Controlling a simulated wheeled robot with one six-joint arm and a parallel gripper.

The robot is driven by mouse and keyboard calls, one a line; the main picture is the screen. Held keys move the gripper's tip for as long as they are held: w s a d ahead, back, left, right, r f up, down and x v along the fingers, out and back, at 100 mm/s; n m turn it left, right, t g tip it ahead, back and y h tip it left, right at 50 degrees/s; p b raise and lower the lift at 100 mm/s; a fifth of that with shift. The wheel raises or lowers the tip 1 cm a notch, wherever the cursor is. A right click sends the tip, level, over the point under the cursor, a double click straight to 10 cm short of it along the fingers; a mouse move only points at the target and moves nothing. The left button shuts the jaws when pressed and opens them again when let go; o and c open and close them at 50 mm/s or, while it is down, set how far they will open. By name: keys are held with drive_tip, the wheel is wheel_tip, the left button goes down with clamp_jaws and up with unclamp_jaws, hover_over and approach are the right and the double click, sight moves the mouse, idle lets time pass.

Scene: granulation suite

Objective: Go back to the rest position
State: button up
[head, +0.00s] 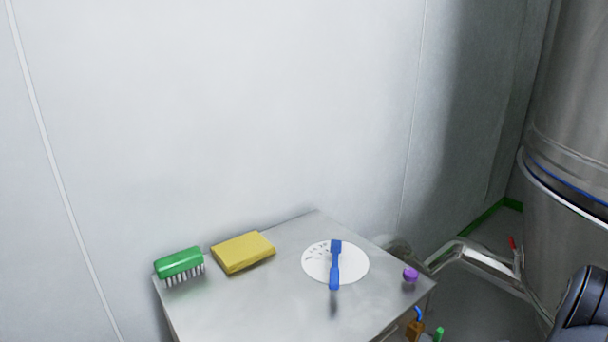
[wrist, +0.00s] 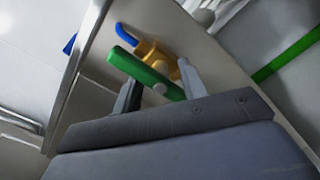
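My gripper (wrist: 157,72) shows in the wrist view with its two grey fingers standing apart. A green bar (wrist: 138,68) shows between and beyond the fingers. An orange fitting with a blue curved handle (wrist: 154,52) is just behind it. I see nothing clearly clamped between the fingers, and whether they touch the bar is unclear. In the head view, a dark part of my arm (head: 585,307) is at the lower right edge; the gripper itself is out of that frame. The orange fitting (head: 414,328) and green bar (head: 438,334) show beside the table.
A steel table (head: 230,312) stands against the wall. A large steel vessel (head: 575,90) stands at the right.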

drive_tip(key=m+p, duration=0.1)
drive_tip(key=m, duration=0.2)
idle(0.4)
drive_tip(key=shift+a, duration=0.1)
